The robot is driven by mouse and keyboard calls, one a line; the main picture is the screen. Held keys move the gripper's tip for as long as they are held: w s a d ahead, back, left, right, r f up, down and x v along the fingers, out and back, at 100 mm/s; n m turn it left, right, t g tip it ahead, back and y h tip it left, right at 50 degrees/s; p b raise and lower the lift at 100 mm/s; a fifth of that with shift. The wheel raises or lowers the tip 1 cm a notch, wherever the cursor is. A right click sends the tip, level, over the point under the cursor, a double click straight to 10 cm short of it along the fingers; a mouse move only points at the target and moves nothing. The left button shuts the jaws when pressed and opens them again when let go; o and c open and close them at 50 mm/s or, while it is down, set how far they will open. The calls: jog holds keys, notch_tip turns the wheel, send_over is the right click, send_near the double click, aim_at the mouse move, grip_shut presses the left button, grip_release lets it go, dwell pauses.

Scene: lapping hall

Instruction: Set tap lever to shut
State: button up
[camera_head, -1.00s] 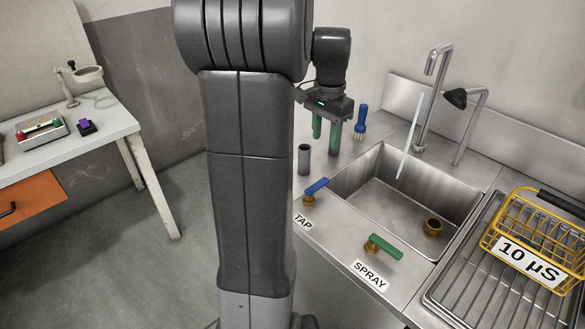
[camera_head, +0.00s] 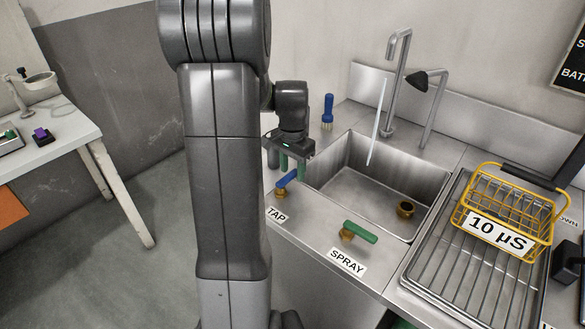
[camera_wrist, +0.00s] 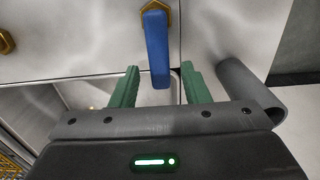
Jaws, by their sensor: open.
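The blue tap lever (camera_head: 286,179) sits on a brass base at the sink's front left, by the TAP label (camera_head: 276,214). In the wrist view the lever (camera_wrist: 157,45) runs from its brass pivot toward my gripper (camera_wrist: 160,84), its free end showing between the two green fingers. The fingers are apart, with a gap on each side of the lever, so nothing is gripped. In the head view my gripper (camera_head: 292,166) hangs just above and behind the lever. I cannot tell exactly how deep the fingers reach. A pale stream (camera_head: 375,125) runs from the tall spout (camera_head: 392,85).
A grey cylinder (camera_wrist: 250,90) stands close beside my right finger in the wrist view. A blue brush (camera_head: 328,110) stands behind the gripper. A yellow basket (camera_head: 482,205) sits on the drain rack at right.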

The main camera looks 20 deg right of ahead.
grip_shut()
jog(key=shift+s, duration=0.1)
dwell(0.3)
jog(key=m, duration=0.2)
jog(key=s+m+p, duration=0.1)
jog(key=shift+s+d+m, duration=0.2)
jog(key=shift+d+m, duration=0.1)
jog(key=shift+m, duration=0.1)
jog(key=m, duration=0.1)
jog(key=s+m, duration=0.1)
jog(key=m, duration=0.1)
jog(key=shift+s+m+p, duration=0.25)
jog(key=shift+m+p, duration=0.05)
jog(key=m, duration=0.1)
jog(key=s+m, duration=0.1)
jog(key=m, duration=0.1)
jog(key=s+m, duration=0.1)
jog(key=m, duration=0.1)
jog(key=shift+s+a+p, duration=0.1)
jog(key=shift+a+p, duration=0.2)
jog(key=shift+a, duration=0.1)
jog(key=shift+s+a+m, duration=0.25)
jog(key=shift+m, duration=0.65)
jog(key=shift+s+a+m, duration=0.2)
jog(key=shift+a+m, duration=0.05)
jog(key=shift+m, duration=0.65)
jog(key=shift+s+a+m, duration=0.25)
jog(key=shift+m, duration=0.65)
